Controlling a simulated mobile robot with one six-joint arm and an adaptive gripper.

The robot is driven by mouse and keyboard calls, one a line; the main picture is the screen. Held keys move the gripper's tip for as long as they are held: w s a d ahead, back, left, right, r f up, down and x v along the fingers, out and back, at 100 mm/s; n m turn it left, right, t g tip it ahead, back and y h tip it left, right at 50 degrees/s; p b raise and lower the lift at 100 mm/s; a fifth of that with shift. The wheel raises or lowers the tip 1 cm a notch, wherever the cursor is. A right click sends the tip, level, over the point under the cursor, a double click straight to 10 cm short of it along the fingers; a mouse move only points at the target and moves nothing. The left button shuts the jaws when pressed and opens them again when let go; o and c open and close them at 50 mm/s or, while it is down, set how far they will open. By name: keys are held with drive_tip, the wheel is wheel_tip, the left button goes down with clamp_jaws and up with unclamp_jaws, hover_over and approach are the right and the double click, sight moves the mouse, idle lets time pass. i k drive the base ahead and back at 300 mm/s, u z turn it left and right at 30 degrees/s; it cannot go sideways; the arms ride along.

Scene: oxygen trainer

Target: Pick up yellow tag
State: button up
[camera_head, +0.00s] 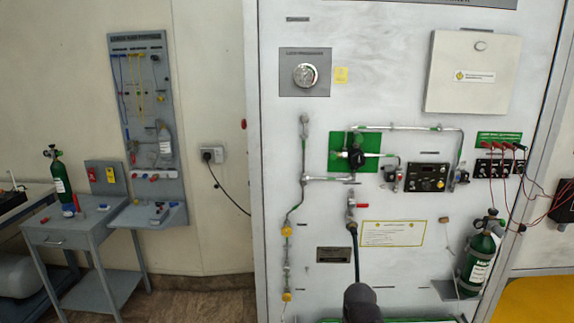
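A small yellow tag (110,174) is on the upright grey back board of the left workbench, beside a red tag. It is small in this view, and how it is fixed cannot be made out. Another small yellow label (341,75) is on the large white panel, just right of the round gauge. My gripper cannot be made out in this view. A dark rounded shape (361,303) stands at the bottom edge in front of the panel; I cannot tell whether it is part of my arm.
The grey workbench (70,238) at left holds a green cylinder (60,176) and small parts. A tool board (148,110) with a small shelf stands beside it. The white panel (400,275) bears pipes, valves and another green cylinder (477,263). Floor (200,298) shows between bench and panel.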

sight(110, 177)
drive_tip(key=u, duration=1.9)
drive_tip(key=i, duration=2.25)
drive_tip(key=z, duration=0.35)
drive_tip(key=i, duration=0.65)
drive_tip(key=z, duration=0.4)
